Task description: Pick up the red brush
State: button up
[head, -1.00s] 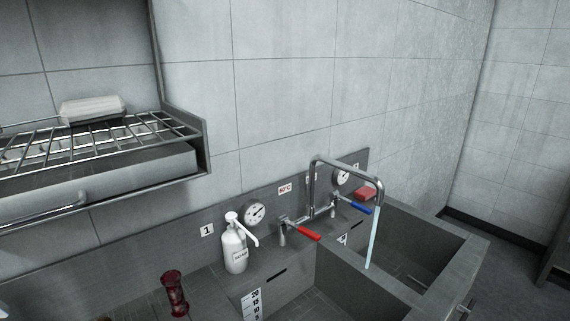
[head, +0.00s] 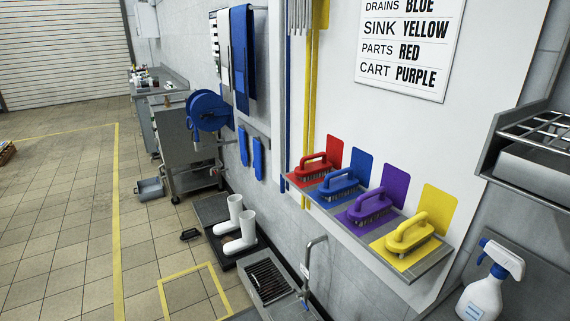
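The red brush (head: 312,168) sits at the far left end of a narrow wall shelf (head: 356,229), on a red patch with its bristles down. A blue brush (head: 338,183), a purple brush (head: 369,206) and a yellow brush (head: 409,233) stand beside it in a row toward the right. Each has a looped handle on top. My gripper does not show in this view.
A sign (head: 410,45) above the shelf reads "PARTS RED". A white spray bottle (head: 483,288) stands at the lower right, below a wire rack (head: 540,130). The tiled floor (head: 70,230) at left is mostly clear.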

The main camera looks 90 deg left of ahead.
aim_at(314, 170)
jog(key=u, duration=2.1)
jog(key=i+j, duration=1.05)
jog(key=j, duration=0.15)
jog(key=l+z, duration=0.05)
